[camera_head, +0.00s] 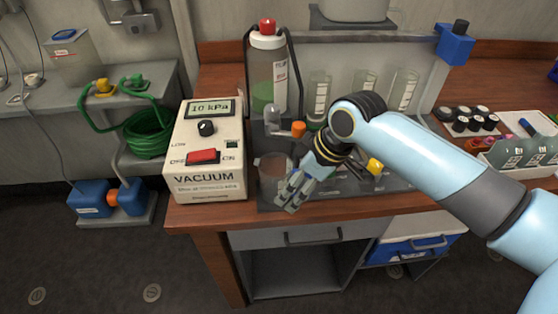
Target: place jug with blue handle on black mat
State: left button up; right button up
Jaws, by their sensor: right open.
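My right gripper (291,191) is open at the front of the wooden bench, its fingers pointing down and left. A small clear vessel (270,165) with brownish contents stands just left of and behind the fingers. I cannot tell whether it is the jug, as no blue handle shows clearly and its right side is partly covered. A dark flat surface (262,203) lies under the vessel and gripper along the bench front. I cannot tell whether it is the black mat. My left gripper is not in view.
A vacuum unit (208,150) stands left of the gripper. A red-capped bottle (267,70) and several clear cylinders (319,98) stand behind. Dark-capped vials (466,120) and a white rack (520,153) are at right. A green hose (148,133) lies on the left shelf.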

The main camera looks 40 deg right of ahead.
jog(key=s+d, duration=0.1)
jog(key=s, duration=0.1)
jog(key=s+d+p, duration=0.1)
jog(key=s, duration=0.1)
jog(key=s+d+p, duration=0.1)
jog(key=s, duration=0.1)
jog(key=shift+r, duration=0.1)
jog(key=shift+s+d+p, duration=0.2)
jog(key=shift+s+p, duration=0.1)
jog(key=shift+s, duration=0.05)
